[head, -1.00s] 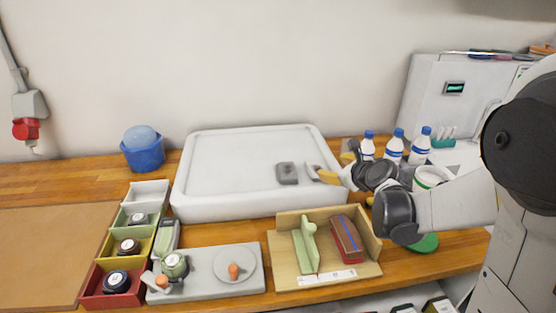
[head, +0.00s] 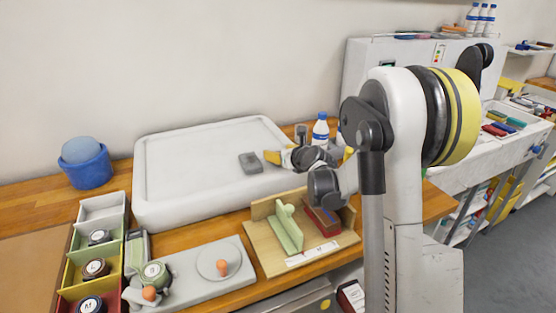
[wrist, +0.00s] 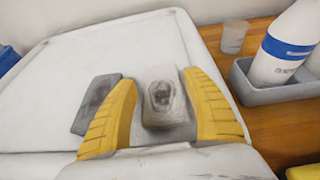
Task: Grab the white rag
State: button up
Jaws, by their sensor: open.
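A pale, off-white folded pad with a dark round smudge, which looks like the white rag (wrist: 162,98), lies on the white tray (wrist: 60,95). In the wrist view my gripper (wrist: 158,78) is open, with one yellow ribbed finger on each side of the rag. The rag is close to the right finger; I cannot tell whether they touch. A darker grey pad (wrist: 97,103) lies just left of it, partly behind the left finger. In the head view my gripper (head: 279,157) is low over the tray's right part, beside the grey pad (head: 250,163).
A white bottle (wrist: 283,50) stands in a grey holder (wrist: 270,92) right of the tray. A wooden holder (head: 262,262) with green and red items sits in front. Coloured bins (head: 76,270) and a blue tub (head: 87,168) are at left. The tray's left part is clear.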

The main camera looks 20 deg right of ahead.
aim_at(275, 150)
jog(key=b+x, duration=0.1)
jog(key=x, duration=0.2)
jog(key=shift+w+f, duration=0.2)
jog(key=shift+w, duration=0.05)
jog(key=shift+s+r, duration=0.1)
jog(key=c, duration=0.8)
jog(key=shift+c, duration=0.2)
